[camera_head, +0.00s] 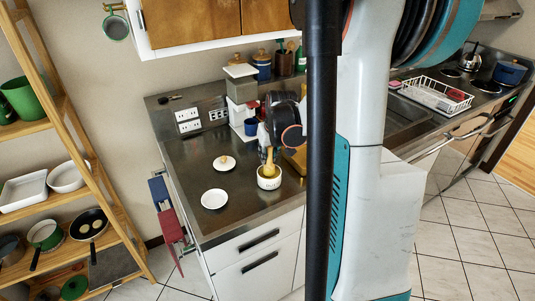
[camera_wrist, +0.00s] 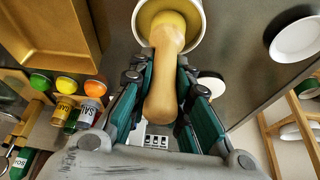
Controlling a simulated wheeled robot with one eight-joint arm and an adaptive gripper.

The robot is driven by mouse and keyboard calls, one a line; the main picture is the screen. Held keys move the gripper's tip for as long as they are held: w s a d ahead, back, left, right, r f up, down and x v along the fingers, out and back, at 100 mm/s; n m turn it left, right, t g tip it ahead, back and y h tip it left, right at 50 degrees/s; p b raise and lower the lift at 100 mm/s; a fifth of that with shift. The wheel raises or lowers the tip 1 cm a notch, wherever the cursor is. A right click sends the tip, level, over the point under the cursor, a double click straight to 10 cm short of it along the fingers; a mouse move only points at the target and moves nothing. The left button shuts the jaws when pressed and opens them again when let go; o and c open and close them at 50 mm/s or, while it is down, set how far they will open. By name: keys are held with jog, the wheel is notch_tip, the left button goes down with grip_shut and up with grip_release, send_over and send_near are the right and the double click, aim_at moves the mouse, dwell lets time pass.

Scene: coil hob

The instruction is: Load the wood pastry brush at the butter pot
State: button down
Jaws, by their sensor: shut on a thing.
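The wood pastry brush (camera_wrist: 162,95) is light brown, with a thick rounded handle. My gripper (camera_wrist: 167,72) is shut on it, one teal finger on each side. The butter pot (camera_head: 268,184) is a small white round pot on the steel counter, and its rim also shows in the wrist view (camera_wrist: 199,38). The brush (camera_head: 269,168) points down into the pot's mouth, with its head hidden inside. Yellowish butter shows around it in the wrist view. I cannot tell how deep the head sits. In the head view my gripper (camera_head: 269,153) is just above the pot.
A white lid with a wooden knob (camera_head: 224,163) and a white saucer (camera_head: 214,199) lie left of the pot. A wooden tray (camera_wrist: 88,40) lies beside it, with several jars and bottles nearby. A white appliance (camera_head: 240,113) stands behind.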

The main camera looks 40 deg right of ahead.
notch_tip(320, 180, up, 6)
jog(key=p, duration=0.4)
jog(key=shift+r, duration=0.25)
jog(key=shift+s, duration=0.1)
dwell(0.7)
